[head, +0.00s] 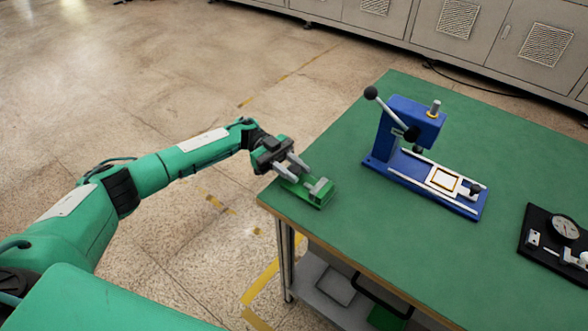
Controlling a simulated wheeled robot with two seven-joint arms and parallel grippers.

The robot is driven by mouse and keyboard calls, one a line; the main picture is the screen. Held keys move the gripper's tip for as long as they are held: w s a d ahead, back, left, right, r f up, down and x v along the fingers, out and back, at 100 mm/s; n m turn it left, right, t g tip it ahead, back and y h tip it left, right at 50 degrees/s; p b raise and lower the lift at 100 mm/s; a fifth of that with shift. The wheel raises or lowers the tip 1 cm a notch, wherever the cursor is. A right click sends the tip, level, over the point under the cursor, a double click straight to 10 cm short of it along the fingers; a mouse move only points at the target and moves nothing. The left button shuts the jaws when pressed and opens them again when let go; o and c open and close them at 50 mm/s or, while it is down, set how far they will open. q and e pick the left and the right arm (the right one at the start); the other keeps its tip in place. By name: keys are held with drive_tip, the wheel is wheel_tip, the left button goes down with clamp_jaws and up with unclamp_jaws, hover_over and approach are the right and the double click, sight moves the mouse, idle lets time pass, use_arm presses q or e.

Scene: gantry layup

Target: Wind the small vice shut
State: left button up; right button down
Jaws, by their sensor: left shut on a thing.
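The small green vice (308,190) sits at the left corner of the green-topped table, with grey jaws on top. My left gripper (292,170) reaches in from the left and its fingers are at the vice's left end, shut on a part there. The part looks like the vice's handle, but the fingers mostly hide it. I cannot tell how wide the gap between the jaws is. My right gripper is not in view.
A blue press (400,130) with a black-knobbed lever stands mid-table on the green top (330,147). A black plate with a dial gauge (564,228) lies at the right. Grey cabinets (455,30) line the back. A lower shelf (322,290) is under the table.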

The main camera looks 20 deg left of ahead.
use_arm(q)
drive_tip(key=o, duration=0.9)
drive_tip(key=shift+o, duration=0.2)
drive_tip(key=shift+w+a, duration=0.25)
drive_tip(key=shift+a, duration=0.1)
drive_tip(key=b+v, duration=0.3)
drive_tip(key=v, duration=0.9)
drive_tip(key=shift+w+a+b, duration=0.2)
drive_tip(key=shift+a+b, duration=0.15)
drive_tip(key=shift+b, duration=0.05)
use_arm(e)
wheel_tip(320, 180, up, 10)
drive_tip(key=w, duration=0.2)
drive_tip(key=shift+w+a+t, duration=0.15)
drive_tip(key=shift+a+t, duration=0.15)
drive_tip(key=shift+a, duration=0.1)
use_arm(q)
drive_tip(key=shift+f, duration=0.1)
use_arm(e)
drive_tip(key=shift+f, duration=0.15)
